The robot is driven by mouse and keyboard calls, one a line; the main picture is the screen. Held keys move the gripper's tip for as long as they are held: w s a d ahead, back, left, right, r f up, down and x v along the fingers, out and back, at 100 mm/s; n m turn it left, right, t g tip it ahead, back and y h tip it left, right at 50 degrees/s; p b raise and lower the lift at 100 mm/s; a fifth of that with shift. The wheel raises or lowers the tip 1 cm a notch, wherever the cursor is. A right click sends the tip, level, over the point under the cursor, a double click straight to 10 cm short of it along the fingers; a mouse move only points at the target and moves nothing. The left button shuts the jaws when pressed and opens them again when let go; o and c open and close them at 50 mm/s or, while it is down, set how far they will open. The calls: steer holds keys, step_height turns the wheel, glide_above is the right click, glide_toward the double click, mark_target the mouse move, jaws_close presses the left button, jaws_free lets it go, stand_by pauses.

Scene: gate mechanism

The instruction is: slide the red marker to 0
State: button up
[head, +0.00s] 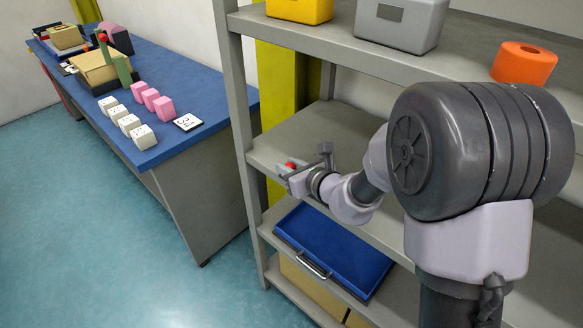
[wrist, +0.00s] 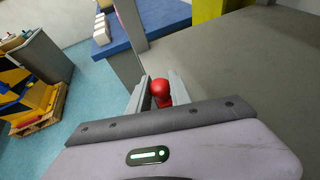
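My gripper (head: 291,172) is at the front edge of the grey shelf, far from the blue table. A red, rounded, knob-like piece (wrist: 160,92) sits between its two fingers, which appear closed on it; it also shows as a small red spot in the head view (head: 290,165). I cannot tell whether this piece is the red marker. On the blue table (head: 205,88), a tan box-like mechanism (head: 95,70) stands with a green upright piece (head: 122,70) and a small red part (head: 102,37) at its top. No scale or 0 is readable.
White blocks (head: 143,137), pink blocks (head: 163,107) and a white card (head: 188,122) lie on the table's near end. A grey shelf post (head: 238,110) stands between gripper and table. A blue drawer-like box (head: 335,248) is below. The floor (head: 110,230) at left is clear.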

steer(key=o, duration=0.4)
steer(key=shift+r, duration=0.1)
steer(key=shift+o, duration=0.2)
steer(key=b+v, duration=0.1)
steer(key=v, duration=1.6)
steer(key=shift+s+d+b, duration=0.2)
steer(key=shift+b, duration=0.2)
steer(key=s+a+r+n+g, duration=0.1)
steer(key=s+a+n+g, duration=0.15)
steer(key=s+n, duration=0.5)
steer(key=s+a+r+n+g, duration=0.1)
steer(key=s+n+g, duration=0.2)
steer(key=s+n, duration=0.5)
steer(key=s+d+n+h, duration=0.3)
steer(key=d+n+h, duration=0.3)
steer(key=d+n, duration=0.3)
steer(key=shift+s+f, duration=0.2)
steer(key=shift+s, duration=0.2)
